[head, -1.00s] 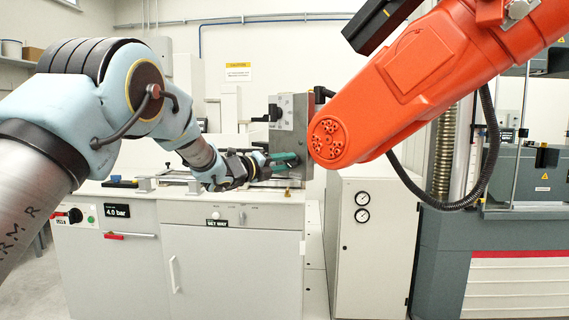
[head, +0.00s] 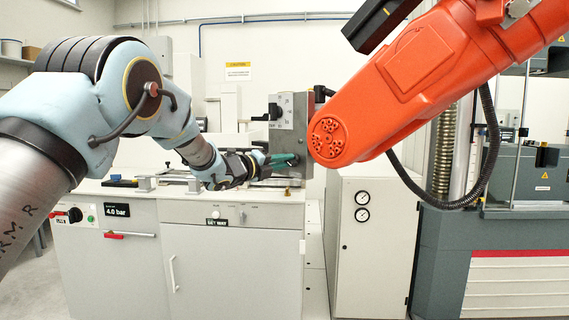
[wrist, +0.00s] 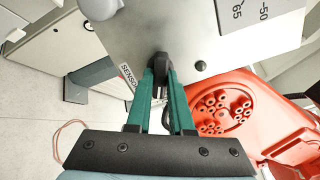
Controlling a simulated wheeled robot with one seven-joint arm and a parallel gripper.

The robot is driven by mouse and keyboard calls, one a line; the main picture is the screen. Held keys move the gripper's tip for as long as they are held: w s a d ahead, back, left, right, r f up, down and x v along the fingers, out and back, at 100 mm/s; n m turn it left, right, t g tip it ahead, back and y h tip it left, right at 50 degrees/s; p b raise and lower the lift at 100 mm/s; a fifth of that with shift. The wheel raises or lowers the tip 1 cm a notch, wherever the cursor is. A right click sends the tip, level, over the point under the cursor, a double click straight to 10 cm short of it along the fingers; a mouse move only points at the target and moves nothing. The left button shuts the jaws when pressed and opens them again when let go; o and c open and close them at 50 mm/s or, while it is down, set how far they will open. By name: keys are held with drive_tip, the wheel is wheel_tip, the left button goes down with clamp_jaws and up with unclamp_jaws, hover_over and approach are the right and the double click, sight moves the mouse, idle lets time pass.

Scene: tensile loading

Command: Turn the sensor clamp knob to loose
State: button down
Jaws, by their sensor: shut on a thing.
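The sensor clamp knob (wrist: 160,60) is a small dark knob on the face of a grey metal panel (wrist: 185,30), beside a label reading "SENSO", the rest hidden. My gripper (wrist: 161,72) has green fingers that reach the panel and are shut on the knob, covering most of it. Which way the knob is turned cannot be told. In the head view my gripper (head: 287,160) is at the lower part of the grey panel box (head: 292,122), and the knob is hidden behind the fingers.
A large orange robot arm (head: 400,95) stands close to the right of the panel box. A white cabinet (head: 232,262) with a worktop is below my arm. Another dial plate (wrist: 255,12) with numbers is on the panel. A gauge cabinet (head: 385,250) stands to the right.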

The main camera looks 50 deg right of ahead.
drive_tip(key=n+p, duration=0.5)
drive_tip(key=n, duration=1.6)
idle(0.6)
drive_tip(key=c, duration=0.8)
unclamp_jaws()
drive_tip(key=w+a+b, duration=0.1)
drive_tip(key=a+b, duration=0.3)
drive_tip(key=a, duration=0.6)
drive_tip(key=shift+w+a, duration=0.25)
drive_tip(key=shift+a, duration=0.15)
